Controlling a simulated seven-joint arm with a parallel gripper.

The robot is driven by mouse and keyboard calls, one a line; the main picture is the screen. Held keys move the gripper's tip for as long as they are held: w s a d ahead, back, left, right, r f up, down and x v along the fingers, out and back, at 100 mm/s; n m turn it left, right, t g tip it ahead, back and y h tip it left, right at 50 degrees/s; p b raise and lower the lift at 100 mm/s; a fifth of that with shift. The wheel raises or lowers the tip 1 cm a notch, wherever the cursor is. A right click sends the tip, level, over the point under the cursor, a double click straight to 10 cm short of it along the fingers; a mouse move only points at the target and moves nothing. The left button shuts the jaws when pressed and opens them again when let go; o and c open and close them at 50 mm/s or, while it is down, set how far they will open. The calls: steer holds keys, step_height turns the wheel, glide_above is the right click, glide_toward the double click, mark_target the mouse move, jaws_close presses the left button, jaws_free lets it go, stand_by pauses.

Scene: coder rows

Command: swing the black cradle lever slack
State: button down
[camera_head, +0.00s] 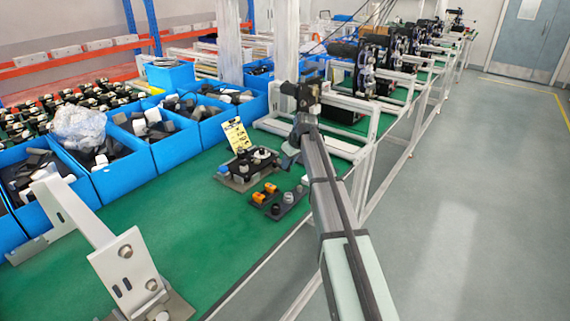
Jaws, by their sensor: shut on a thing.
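A small fixture with a black cradle (252,164) sits on a grey base plate (232,184) on the green bench top. A round light knob shows on top of the cradle. My arm reaches in from the lower right, and my gripper (289,158) is at the right end of the cradle. It is shut on the black cradle lever. The fingertips and lever are small and dark, so the lever's outline and angle cannot be made out.
A yellow card (236,133) stands behind the cradle. A dark tray (277,200) with orange and grey parts lies in front. Blue bins (122,171) with black and white parts line the left. A white bracket (118,262) stands at the near left. Bare green bench lies between.

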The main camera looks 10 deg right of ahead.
steer(key=w+n, duration=0.1)
steer(key=d+n+y, duration=0.1)
steer(key=shift+w+d+n+g, duration=0.25)
steer(key=shift+w+n+g, duration=0.05)
steer(key=shift+w+n, duration=0.1)
steer(key=w+n, duration=0.1)
steer(key=w+d+n+g, duration=0.1)
steer(key=n, duration=0.1)
steer(key=shift+w+n+y, duration=0.1)
steer(key=shift+n+y, duration=0.2)
steer(key=shift+y, duration=0.1)
steer(key=shift+w+d+n+g, duration=0.2)
steer(key=shift+w+n+g, duration=0.4)
steer(key=shift+n, duration=0.6)
steer(key=shift+w+n+g, duration=0.4)
steer(key=shift+w+n, duration=0.4)
steer(key=shift+n, duration=0.4)
steer(key=c, duration=0.9)
jaws_free()
steer(key=shift+c, duration=0.2)
steer(key=shift+r, duration=0.1)
steer(key=v, duration=1.3)
steer(key=shift+d+r, duration=0.25)
